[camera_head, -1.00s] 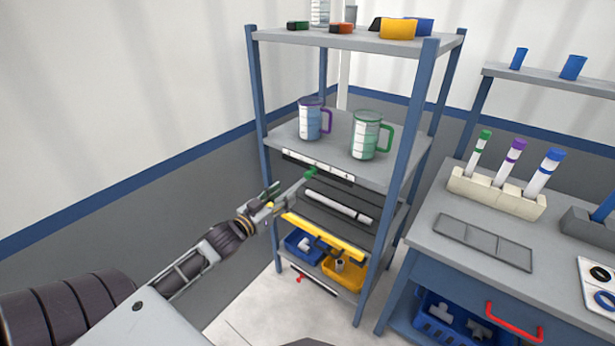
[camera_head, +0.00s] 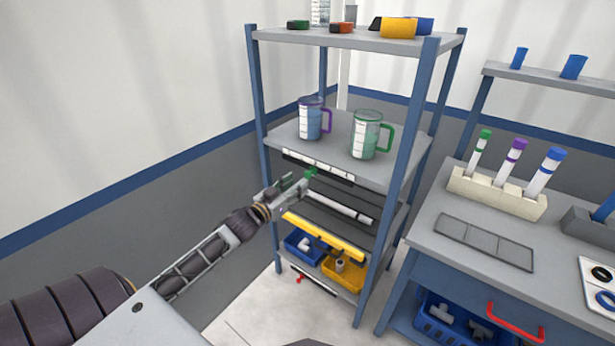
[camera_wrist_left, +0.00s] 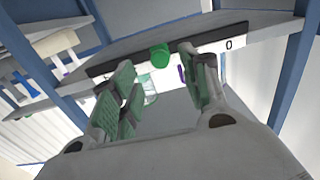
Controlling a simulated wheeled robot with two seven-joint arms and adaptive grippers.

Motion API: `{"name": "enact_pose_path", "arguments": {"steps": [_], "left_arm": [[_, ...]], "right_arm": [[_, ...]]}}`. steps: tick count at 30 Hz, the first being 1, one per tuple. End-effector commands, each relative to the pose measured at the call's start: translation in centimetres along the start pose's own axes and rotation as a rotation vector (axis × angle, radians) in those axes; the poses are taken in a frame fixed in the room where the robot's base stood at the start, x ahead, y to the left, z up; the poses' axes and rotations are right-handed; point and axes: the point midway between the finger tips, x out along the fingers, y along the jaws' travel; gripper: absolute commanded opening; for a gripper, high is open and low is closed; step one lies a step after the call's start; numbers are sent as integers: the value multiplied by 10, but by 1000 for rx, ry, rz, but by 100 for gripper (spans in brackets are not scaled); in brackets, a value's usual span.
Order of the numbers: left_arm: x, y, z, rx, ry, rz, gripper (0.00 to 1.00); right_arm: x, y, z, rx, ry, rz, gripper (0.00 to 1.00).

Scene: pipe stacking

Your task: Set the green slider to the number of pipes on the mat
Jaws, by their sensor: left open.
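The green slider (camera_head: 311,172) is a small knob on a black rail with a white number scale (camera_head: 318,164), along the front edge of the shelf. My left gripper (camera_head: 302,181) is open in front of the knob. In the left wrist view the green slider (camera_wrist_left: 160,53) shows just beyond the gap between the open fingers (camera_wrist_left: 158,76), and a 0 is readable at the scale's right end. My right gripper is out of view.
Two measuring jugs, purple-handled (camera_head: 310,122) and green-handled (camera_head: 366,137), stand above the rail. A yellow bar (camera_head: 323,236) is below, over blue (camera_head: 302,248) and yellow (camera_head: 345,272) bins. A bench (camera_head: 455,215) with a sectioned grey panel (camera_head: 485,242) stands right.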

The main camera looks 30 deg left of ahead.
Motion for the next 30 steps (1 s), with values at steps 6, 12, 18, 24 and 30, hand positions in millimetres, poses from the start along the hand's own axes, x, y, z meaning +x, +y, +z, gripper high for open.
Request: {"name": "enact_pose_path", "arguments": {"steps": [6,12,18,24,30], "left_arm": [[14,0,-1,1,1,1,46],[27,0,-1,0,2,1,46],[40,0,0,0,1,0,46],[53,0,-1,0,1,0,46],[64,0,0,0,1,0,46]], "right_arm": [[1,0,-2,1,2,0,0],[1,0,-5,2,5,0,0],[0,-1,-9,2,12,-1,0],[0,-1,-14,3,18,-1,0],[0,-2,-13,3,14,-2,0]]}}
